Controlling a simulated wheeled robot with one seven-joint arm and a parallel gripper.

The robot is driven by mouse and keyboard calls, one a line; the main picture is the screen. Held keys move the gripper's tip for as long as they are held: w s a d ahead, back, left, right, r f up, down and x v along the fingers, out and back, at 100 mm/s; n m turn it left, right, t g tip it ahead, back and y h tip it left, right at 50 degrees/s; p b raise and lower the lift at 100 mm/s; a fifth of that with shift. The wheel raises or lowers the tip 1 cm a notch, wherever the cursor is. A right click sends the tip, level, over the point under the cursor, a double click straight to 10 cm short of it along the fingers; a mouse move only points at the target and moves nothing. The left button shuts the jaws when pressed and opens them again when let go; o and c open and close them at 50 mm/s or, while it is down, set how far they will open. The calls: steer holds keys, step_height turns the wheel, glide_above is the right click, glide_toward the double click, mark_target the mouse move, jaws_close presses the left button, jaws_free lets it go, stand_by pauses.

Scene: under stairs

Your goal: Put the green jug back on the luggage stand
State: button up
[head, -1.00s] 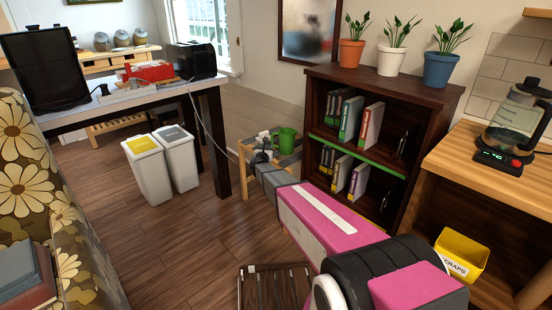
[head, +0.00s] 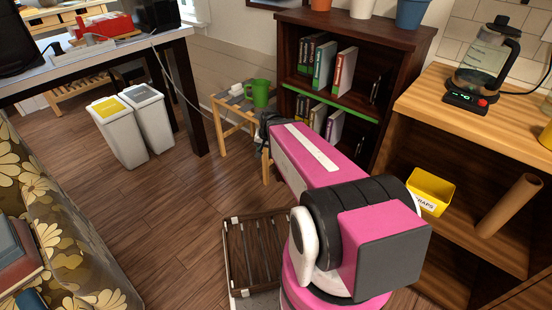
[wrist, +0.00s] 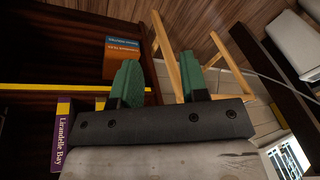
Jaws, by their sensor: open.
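The green jug (head: 260,93) stands upright on top of a small light-wood stand (head: 222,124) with thin legs, which looks like the luggage stand. My gripper (head: 268,122) is just in front of and below the jug, at the stand's right side; its fingers are mostly hidden behind my pink arm in the head view. In the wrist view my gripper (wrist: 160,84) shows two green fingers wide apart with nothing between them. Light-wood legs of the stand (wrist: 187,72) show beyond the fingers. The jug is not seen in the wrist view.
A dark bookcase (head: 372,32) stands close on the right of the stand. A desk (head: 110,56) and two white bins (head: 120,135) are on the left. A dark slatted rack (head: 258,250) lies low in front. The wood floor (head: 170,215) at left is clear.

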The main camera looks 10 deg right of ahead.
steer(key=s+d+r+n+g+h, duration=0.1)
steer(key=s+d+n+g, duration=0.2)
steer(key=s, duration=0.5)
steer(key=shift+d+n, duration=0.15)
steer(key=shift+n, duration=0.25)
